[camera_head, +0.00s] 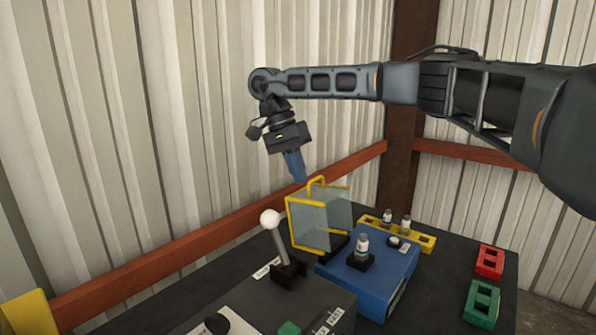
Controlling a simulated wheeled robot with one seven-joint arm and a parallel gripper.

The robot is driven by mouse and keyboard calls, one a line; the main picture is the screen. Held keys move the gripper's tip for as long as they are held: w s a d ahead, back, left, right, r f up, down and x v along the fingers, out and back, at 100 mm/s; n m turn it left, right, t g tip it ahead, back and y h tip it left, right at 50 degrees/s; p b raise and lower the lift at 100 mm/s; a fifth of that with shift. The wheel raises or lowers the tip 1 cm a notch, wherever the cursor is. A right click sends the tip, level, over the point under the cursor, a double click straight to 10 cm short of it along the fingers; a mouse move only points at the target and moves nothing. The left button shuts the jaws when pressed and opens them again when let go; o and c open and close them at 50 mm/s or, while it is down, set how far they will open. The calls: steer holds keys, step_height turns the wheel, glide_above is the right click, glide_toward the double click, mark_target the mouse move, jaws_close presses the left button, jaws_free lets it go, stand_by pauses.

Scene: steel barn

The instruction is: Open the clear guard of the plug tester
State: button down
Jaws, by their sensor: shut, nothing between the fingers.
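The plug tester is a blue box (366,272) on the dark bench top. Its clear guard (318,222), with a yellow frame and a yellow handle loop (316,186) on top, stands upright at the back left of the box. A small vial-like plug (362,245) sits in a black holder on the box, in front of the guard and outside it. My gripper (300,180) points down just above and left of the handle loop. Its blue fingers are shut and empty. Whether the fingertips touch the handle cannot be told.
A lever with a white ball knob (270,219) stands left of the guard on a grey console (315,300). A yellow rack (420,238) with two vials is behind the box. Red (490,262) and green (482,303) blocks lie at right. A corrugated wall rises close behind.

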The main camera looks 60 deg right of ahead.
mark_target(316, 198)
steer(key=shift+s, duration=0.1)
steer(key=shift+s+t+b, duration=0.45)
steer(key=shift+t+b, duration=0.05)
steer(key=shift+b, duration=0.2)
steer(key=shift+s+a+r+t+h+b, duration=0.15)
steer(key=shift+s+r+t+h+b, duration=0.15)
steer(key=shift+s+t+b, duration=0.4)
steer(key=shift+s+a+r+t+b, duration=0.25)
steer(key=shift+s+b, duration=0.25)
steer(key=shift+s, duration=0.15)
steer(key=shift+s+a+r+t+b, duration=0.15)
steer(key=shift+s+r+t+b, duration=0.1)
steer(key=shift+s+b, duration=0.3)
steer(key=shift+s+a+r, duration=0.15)
steer(key=shift+s, duration=0.3)
